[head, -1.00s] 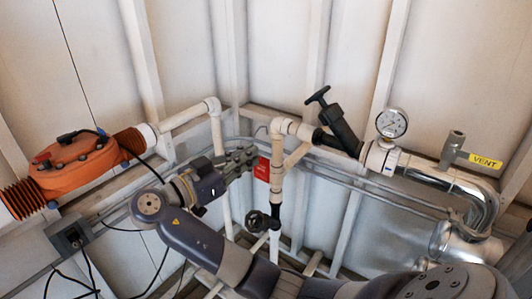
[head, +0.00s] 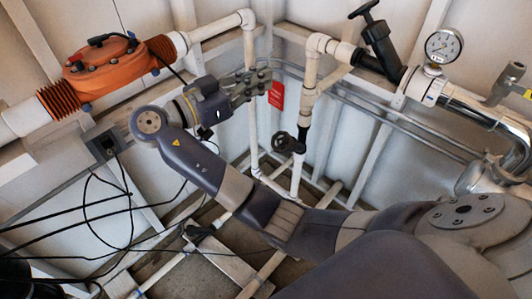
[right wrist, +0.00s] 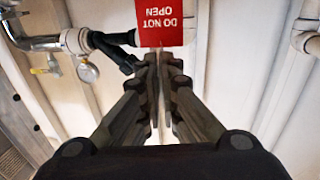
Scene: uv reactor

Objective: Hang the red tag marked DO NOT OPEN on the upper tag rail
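The red tag (head: 276,95) hangs at the fingertips of my right gripper (head: 262,80), in front of the back corner. In the right wrist view the tag (right wrist: 162,24) reads DO NOT OPEN upside down, its top edge at the fingertips. My right gripper (right wrist: 160,62) is shut on the tag's top end; the exact grip point is hard to see. Thin grey rails (head: 352,96) run along the right wall, right of the tag; I cannot tell which is the upper tag rail. My left gripper is not in view.
A white upright pipe (head: 308,90) with a black hand valve (head: 287,143) stands just right of the tag. A pressure gauge (head: 443,46) and a black valve (head: 378,38) are at upper right. An orange housing (head: 104,66) is at left. Loose black cables hang at lower left.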

